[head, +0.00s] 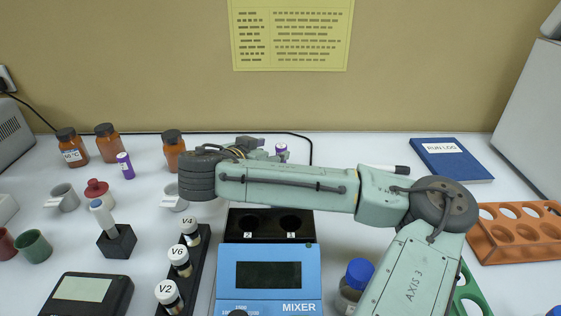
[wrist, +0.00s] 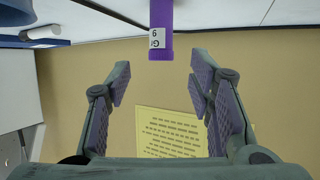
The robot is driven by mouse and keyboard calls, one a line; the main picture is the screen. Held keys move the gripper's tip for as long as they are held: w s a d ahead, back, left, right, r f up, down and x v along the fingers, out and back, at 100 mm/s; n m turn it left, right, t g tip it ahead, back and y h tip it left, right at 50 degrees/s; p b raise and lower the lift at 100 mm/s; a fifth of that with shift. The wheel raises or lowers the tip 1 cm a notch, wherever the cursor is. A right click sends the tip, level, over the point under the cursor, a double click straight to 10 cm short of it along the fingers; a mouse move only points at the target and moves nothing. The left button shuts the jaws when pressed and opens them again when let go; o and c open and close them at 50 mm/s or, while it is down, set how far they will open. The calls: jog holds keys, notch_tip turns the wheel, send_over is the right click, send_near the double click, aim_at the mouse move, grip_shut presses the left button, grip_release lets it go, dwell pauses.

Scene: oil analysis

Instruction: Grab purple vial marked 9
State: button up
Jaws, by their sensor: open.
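A purple vial (wrist: 160,25) with a white label reading 9 at its lower end in the picture shows in the wrist view, where the table is at the top. It lies between the lines of my open fingers, and the fingertips do not clamp it. My gripper (wrist: 160,64) is open and empty. In the head view, a purple vial (head: 281,150) shows just behind my arm, its lower part hidden. My gripper (head: 248,145) is partly hidden there, to its left. Another purple vial (head: 125,165) with a white label stands at the left.
Brown bottles (head: 109,142) stand at the back left. A black rack with white-capped vials (head: 180,262) and a blue mixer (head: 268,275) are in front. A blue book (head: 452,160) and an orange rack (head: 515,235) are at the right. A yellow sheet (wrist: 172,132) hangs on the wall.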

aim_at(280, 147)
jog(key=shift+r+x, duration=0.2)
jog(key=shift+x, duration=3.15)
jog(key=shift+w, duration=0.1)
jog(key=shift+c, duration=0.6)
jog(key=c, duration=0.9)
